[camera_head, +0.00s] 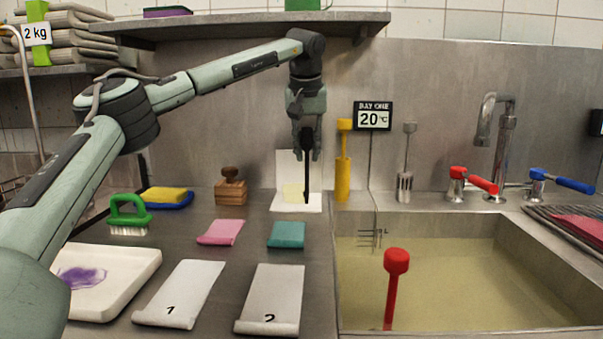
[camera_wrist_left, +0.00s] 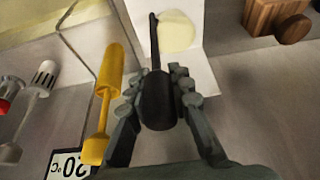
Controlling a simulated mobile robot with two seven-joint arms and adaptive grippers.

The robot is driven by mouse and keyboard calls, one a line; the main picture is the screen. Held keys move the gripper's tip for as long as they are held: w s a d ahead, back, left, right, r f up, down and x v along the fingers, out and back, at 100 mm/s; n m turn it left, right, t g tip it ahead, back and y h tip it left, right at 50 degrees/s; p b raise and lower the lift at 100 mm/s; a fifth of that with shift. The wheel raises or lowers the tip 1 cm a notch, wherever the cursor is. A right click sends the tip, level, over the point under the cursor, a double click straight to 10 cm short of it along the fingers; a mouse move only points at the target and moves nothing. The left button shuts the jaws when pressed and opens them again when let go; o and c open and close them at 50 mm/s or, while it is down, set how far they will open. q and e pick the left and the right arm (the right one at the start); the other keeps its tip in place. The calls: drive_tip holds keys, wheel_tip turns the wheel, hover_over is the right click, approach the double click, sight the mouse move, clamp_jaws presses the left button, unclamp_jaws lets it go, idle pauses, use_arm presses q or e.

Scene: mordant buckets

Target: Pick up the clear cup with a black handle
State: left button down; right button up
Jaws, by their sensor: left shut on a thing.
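The clear cup (camera_head: 293,190) looks pale yellow and stands on the white L-shaped stand (camera_head: 283,208), at the back of the counter left of the sink. Its long black handle (camera_head: 307,178) rises upright along the cup's right side. My left gripper (camera_head: 306,152) points down from above, with its fingers shut on the handle's top end. In the left wrist view the thick black handle end (camera_wrist_left: 157,102) sits between the fingers, and the cup (camera_wrist_left: 175,32) shows as a pale round shape beyond it. I cannot tell whether the cup touches the stand. My right gripper is not in view.
A yellow plunger-like tool (camera_head: 343,165) stands close right of the stand, by the sink (camera_head: 450,262) of yellowish liquid. A wooden stamp (camera_head: 230,187) stands left. A teal cloth (camera_head: 287,235) lies in front. A shelf (camera_head: 235,24) hangs above.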

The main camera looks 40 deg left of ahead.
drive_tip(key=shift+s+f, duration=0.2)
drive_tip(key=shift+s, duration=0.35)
use_arm(q)
drive_tip(key=shift+r, duration=0.15)
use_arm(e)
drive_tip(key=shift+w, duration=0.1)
